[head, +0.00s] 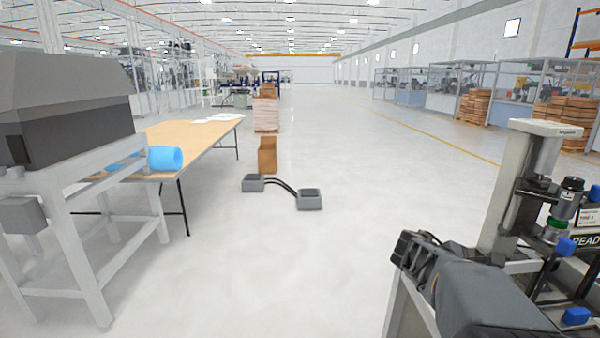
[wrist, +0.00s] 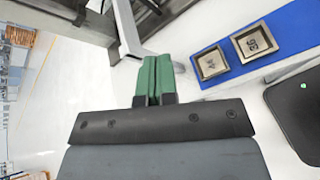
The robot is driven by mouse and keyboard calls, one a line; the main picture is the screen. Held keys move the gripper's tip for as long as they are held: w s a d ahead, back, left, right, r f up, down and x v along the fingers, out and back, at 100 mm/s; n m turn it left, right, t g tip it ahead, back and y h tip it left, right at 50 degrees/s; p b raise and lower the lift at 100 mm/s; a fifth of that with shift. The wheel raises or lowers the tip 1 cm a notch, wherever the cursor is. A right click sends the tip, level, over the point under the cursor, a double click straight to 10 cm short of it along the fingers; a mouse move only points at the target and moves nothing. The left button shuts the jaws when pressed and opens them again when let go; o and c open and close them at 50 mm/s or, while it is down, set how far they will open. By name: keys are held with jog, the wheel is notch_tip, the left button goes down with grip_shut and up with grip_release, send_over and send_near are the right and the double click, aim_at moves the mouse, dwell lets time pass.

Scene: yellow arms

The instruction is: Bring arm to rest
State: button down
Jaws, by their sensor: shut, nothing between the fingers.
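My gripper (wrist: 155,80) shows in the wrist view, with its two green fingers pressed together and nothing between them. The fingertips are beside a light grey metal frame part (wrist: 128,30). To their right, a blue mat (wrist: 292,27) bears two square metal trays, one left (wrist: 211,64) and one right (wrist: 256,42), each with a marked dark inside. The gripper is apart from both trays. I cannot make out the gripper in the head view.
In the head view, a machine with a grey column (head: 505,205) stands at the right. A wooden-topped table (head: 190,134) with a blue roll (head: 165,159) is at the left. Two grey floor boxes (head: 310,199) and a brown carton (head: 267,155) stand mid-floor. Open floor lies around them.

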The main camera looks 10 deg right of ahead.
jog(key=s+a+f+m+t+y+p, duration=0.1)
jog(key=a+m+y, duration=0.4)
jog(key=a, duration=0.9)
jog(key=s+a+f+m+t+y+p, duration=0.2)
jog(key=s+a+m+y, duration=0.3)
jog(key=a, duration=0.9)
jog(key=f+m+t+y, duration=0.1)
jog(key=y, duration=0.1)
jog(key=shift+y, duration=0.4)
jog(key=shift+s+f, duration=0.15)
